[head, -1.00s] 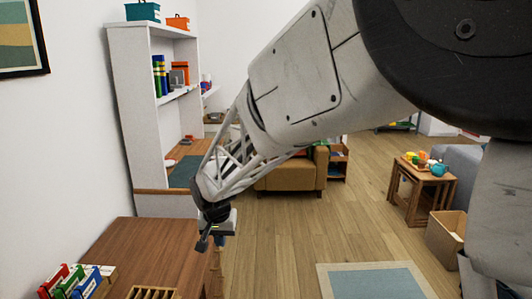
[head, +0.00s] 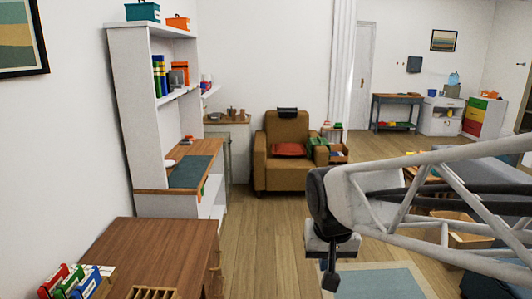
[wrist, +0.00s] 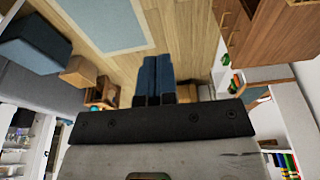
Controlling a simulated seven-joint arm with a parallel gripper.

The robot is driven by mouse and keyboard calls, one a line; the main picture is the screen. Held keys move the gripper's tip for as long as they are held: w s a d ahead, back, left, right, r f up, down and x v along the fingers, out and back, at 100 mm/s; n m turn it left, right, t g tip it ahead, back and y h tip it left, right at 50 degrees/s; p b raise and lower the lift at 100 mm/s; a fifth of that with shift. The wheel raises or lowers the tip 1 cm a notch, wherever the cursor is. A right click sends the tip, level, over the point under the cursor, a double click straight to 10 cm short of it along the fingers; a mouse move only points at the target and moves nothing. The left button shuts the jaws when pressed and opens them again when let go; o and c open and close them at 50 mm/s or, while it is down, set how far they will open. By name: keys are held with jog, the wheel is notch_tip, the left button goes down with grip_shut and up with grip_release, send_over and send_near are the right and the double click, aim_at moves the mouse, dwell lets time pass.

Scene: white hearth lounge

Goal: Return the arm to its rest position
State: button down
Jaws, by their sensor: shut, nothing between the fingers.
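My gripper (head: 331,276) hangs at the end of my arm in the lower right of the head view, above the wooden floor and near the pale-bordered blue rug (head: 370,282). In the wrist view the two blue fingers of my gripper (wrist: 153,62) lie side by side, closed together with nothing between them. My arm reaches in from the right edge of the head view and hides part of the furniture there.
A wooden table (head: 150,248) with colored binders (head: 75,281) stands at the lower left. A white shelf desk (head: 130,100) lines the left wall. A brown armchair (head: 285,150) is at the back. The floor (head: 262,240) between table and rug is clear.

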jog(key=s+d, duration=0.6)
jog(key=s, duration=0.6)
jog(key=shift+s+d+f, duration=0.15)
jog(key=shift+d+f, duration=0.05)
jog(key=shift+f, duration=0.2)
dwell(0.4)
